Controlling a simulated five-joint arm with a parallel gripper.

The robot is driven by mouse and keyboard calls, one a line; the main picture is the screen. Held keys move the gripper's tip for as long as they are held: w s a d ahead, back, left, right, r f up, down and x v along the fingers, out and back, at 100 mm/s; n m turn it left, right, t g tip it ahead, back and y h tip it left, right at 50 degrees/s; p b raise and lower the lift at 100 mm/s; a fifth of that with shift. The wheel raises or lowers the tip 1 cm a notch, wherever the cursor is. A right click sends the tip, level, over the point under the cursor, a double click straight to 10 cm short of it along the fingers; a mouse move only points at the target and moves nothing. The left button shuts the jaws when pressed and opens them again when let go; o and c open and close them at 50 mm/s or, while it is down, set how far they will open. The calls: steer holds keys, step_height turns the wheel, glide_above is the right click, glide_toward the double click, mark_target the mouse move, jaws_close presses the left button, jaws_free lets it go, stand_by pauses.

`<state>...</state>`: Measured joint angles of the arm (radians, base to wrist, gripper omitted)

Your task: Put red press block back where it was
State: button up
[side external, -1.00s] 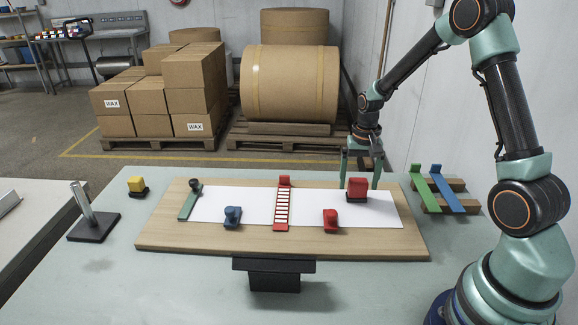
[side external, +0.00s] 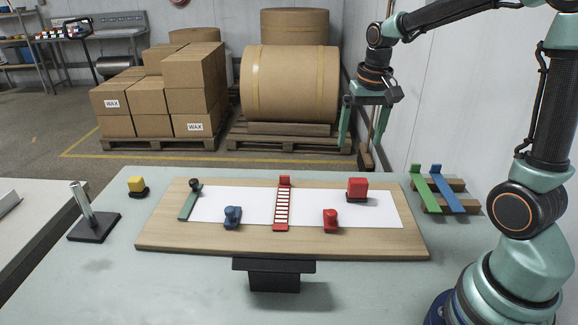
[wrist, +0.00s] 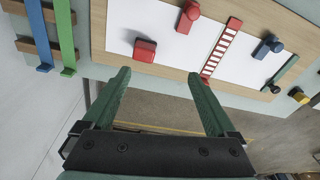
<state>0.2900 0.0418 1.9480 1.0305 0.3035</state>
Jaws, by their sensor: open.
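The red press block (side external: 357,187) is a red cube on a dark base. It stands upright near the right, far end of the white paper (side external: 383,212) on the wooden board (side external: 190,239). It also shows in the wrist view (wrist: 145,49), beyond the left fingertip. My gripper (side external: 358,142) is open and empty, raised above and behind the block, clear of it. In the wrist view my gripper's (wrist: 160,78) two green fingers are wide apart with nothing between them.
A red ladder-like strip (side external: 282,205) crosses the paper. A red piece (side external: 330,220), a blue piece (side external: 233,217) and a green strip (side external: 189,203) are on the board. A yellow block (side external: 137,186) is at left. Green (side external: 424,187) and blue (side external: 446,188) bars rest on a wooden rack at right.

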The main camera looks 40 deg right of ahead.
steer(key=s+a+r+n+t, duration=0.4)
steer(key=s+a+n, duration=0.2)
steer(key=a, duration=0.5)
steer(key=shift+s+n, duration=0.4)
steer(key=shift+s, duration=0.85)
steer(key=shift+r, duration=0.15)
